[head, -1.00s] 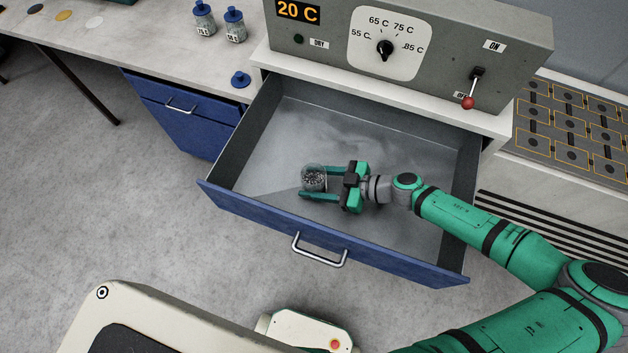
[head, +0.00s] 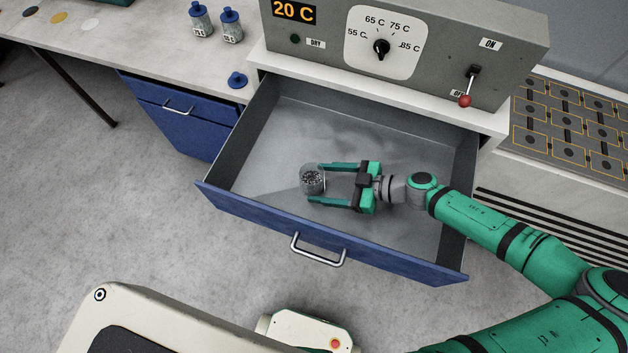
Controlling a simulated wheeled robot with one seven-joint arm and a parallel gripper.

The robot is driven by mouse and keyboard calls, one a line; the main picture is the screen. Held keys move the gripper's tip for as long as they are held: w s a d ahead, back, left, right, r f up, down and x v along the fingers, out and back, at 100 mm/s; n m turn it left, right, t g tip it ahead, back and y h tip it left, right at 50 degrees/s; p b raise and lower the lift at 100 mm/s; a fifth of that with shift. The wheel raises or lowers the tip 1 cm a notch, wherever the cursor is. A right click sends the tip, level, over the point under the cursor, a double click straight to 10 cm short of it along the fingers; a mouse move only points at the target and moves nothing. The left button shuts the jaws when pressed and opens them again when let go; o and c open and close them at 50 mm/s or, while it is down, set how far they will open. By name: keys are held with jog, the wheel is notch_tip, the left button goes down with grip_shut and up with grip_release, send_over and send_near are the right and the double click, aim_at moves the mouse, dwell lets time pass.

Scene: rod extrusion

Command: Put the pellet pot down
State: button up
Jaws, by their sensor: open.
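The pellet pot (head: 312,179) is a small clear pot with dark and light pellets in it and no lid on. It stands upright inside the open drawer (head: 400,225), left of the drawer's middle and toward its front. My gripper (head: 321,184) is open, with its two green fingers pointing left. The fingertips are at the pot's right side, one a little behind and one a little in front. The fingers do not appear to grip the pot.
The drawer is under a grey dryer (head: 430,40) showing 20 C, with a dial (head: 381,47) and a red-knobbed lever (head: 466,98). Two blue-lidded jars (head: 201,22) and a loose blue lid (head: 237,80) are on the bench at left. Drawer walls surround my gripper.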

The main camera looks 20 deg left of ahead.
jog(key=shift+v, duration=1.9)
